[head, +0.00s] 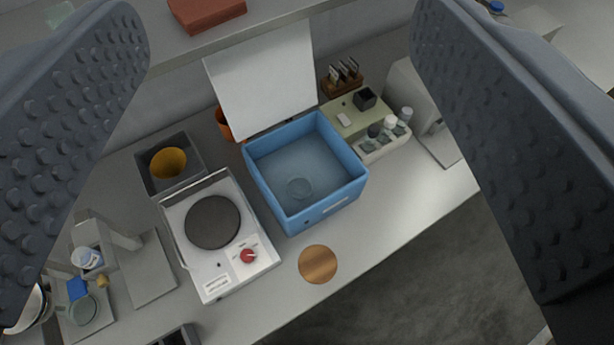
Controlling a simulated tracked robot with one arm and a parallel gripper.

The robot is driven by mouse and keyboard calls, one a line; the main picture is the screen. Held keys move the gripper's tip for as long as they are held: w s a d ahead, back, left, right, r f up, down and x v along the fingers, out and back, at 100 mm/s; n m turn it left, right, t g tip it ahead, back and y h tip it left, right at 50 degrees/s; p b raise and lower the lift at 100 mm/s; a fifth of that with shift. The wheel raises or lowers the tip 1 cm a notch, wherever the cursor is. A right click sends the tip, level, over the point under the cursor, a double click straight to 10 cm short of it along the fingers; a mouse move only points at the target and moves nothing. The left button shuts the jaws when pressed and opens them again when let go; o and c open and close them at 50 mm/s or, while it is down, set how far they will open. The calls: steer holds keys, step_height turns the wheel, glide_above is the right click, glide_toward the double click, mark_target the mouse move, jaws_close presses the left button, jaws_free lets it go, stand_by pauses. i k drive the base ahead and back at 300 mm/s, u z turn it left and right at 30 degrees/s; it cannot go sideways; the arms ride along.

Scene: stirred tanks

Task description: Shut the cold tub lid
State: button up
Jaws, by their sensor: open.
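The cold tub (350,194) is a blue open box on the bench in the middle of the head view. The tub's white lid (262,78) stands raised at the tub's back edge, leaning back toward the wall and shelf. My gripper (280,160) is open and empty, its two dark studded fingers wide apart at the left and right of the view. They are nearer the camera than the tub and appear apart from it and the lid.
A stirrer hotplate (213,222) with a red knob stands left of the tub. Behind it is a grey box with a yellow cup (168,162). A vial rack (384,143) stands at right. A wooden disc (318,264) lies in front. A shelf (150,42) runs behind the lid.

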mark_target(259, 83)
steer(key=u, duration=1.1)
steer(key=k, duration=0.8)
steer(key=z, duration=0.75)
steer(key=i, duration=1.15)
